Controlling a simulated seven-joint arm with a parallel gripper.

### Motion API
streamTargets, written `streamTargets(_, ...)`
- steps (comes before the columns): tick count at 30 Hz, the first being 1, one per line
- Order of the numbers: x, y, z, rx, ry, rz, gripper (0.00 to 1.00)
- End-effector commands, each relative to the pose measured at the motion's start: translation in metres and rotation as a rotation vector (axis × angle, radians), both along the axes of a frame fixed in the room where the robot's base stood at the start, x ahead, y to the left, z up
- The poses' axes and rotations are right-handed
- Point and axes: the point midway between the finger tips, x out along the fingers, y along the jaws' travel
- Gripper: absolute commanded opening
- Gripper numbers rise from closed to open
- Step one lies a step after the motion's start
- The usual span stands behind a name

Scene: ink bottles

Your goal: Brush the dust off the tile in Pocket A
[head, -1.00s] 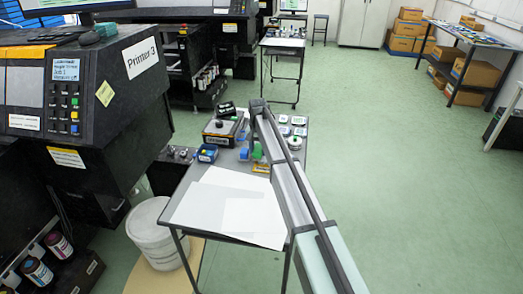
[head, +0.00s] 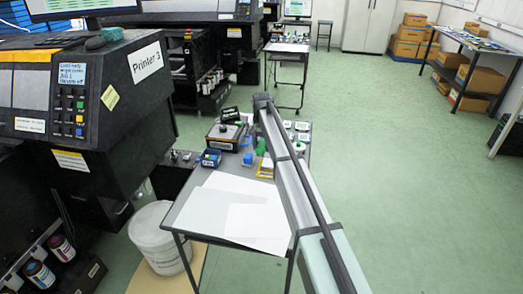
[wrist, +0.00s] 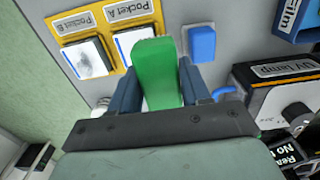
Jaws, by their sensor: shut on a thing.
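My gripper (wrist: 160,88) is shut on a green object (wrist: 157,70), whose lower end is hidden. It may be the brush; I cannot tell for sure. The green object also shows in the head view (head: 261,147). In the wrist view, the yellow holder (wrist: 77,24) has places labelled Pocket A and Pocket B. The white tile in Pocket A (wrist: 124,44) is partly covered by the green object, and I cannot see dust on it. The tile in Pocket B (wrist: 87,58) bears a grey smudge. I cannot tell whether the green object touches the Pocket A tile.
A blue block (wrist: 202,43) lies right of the green object. A UV lamp box (wrist: 280,100) and a blue film holder (wrist: 298,18) stand further right. White sheets (head: 228,212) cover the table's near part. Printer 3 (head: 95,105) stands at the left.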

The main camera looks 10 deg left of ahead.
Motion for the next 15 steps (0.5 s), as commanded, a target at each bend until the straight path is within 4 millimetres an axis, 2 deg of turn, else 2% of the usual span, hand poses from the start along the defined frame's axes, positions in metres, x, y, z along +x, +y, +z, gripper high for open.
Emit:
streamTargets(4, 0.0001, 0.0, 0.0097, 0.0, -0.001, 0.0, 0.22)
streamTargets(15, 0.0, -0.0001, 0.0116, 0.0, 0.0, 0.0, 0.22)
